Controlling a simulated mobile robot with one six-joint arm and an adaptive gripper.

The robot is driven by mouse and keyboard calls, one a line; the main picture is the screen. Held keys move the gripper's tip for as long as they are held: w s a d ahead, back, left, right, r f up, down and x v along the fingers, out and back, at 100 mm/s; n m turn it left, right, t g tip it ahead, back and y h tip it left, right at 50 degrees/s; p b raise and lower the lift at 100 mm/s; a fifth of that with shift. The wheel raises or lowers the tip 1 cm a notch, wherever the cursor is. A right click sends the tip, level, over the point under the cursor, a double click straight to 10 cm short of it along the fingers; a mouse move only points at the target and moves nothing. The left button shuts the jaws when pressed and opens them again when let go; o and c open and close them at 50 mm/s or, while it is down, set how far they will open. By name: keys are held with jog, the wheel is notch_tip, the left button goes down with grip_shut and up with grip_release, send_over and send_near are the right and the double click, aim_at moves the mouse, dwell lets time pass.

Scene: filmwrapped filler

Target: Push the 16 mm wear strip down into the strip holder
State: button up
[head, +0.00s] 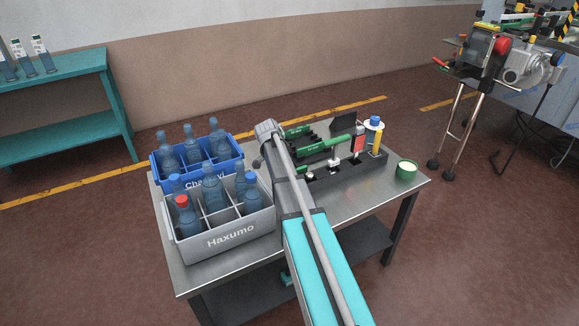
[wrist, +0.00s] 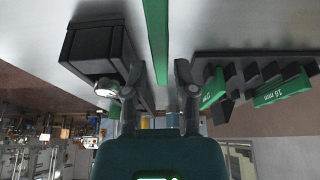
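A long plain green strip (wrist: 157,35) runs down between the two fingers of my gripper (wrist: 158,78). A gap shows on each side of it, and the fingers look apart. In the wrist view a black block (wrist: 96,42) with a silver round part stands left of my gripper. My arm hides the gripper in the head view.
A blue crate (head: 160,165) and a grey crate (head: 232,238) with bottles fill the table's left. A blue-capped container (head: 374,124) and a green round tub (head: 406,170) stand at the right. The front right of the metal table (head: 365,205) is clear.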

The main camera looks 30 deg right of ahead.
jog(key=shift+p+v, duration=2.9)
jog(key=shift+v, duration=0.55)
jog(key=shift+a, duration=0.1)
jog(key=shift+o, duration=0.3)
jog(key=shift+r, duration=0.1)
